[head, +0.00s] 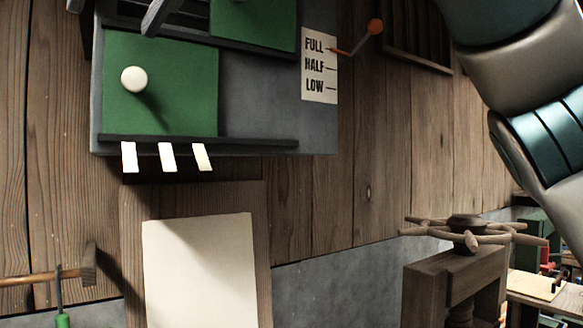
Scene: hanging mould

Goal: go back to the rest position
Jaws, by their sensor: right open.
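My right arm (530,90) fills the upper right corner and runs out past the top edge. A dark angled bar (160,15) cuts in at the top left, over the grey panel. It may be part of my open right gripper, but I cannot tell; no object shows held there. My left arm and gripper do not show.
A grey wall panel (260,110) carries green plates (185,85), a white ball (134,79) and a FULL/HALF/LOW label (319,65) with an orange-tipped pointer (375,26).

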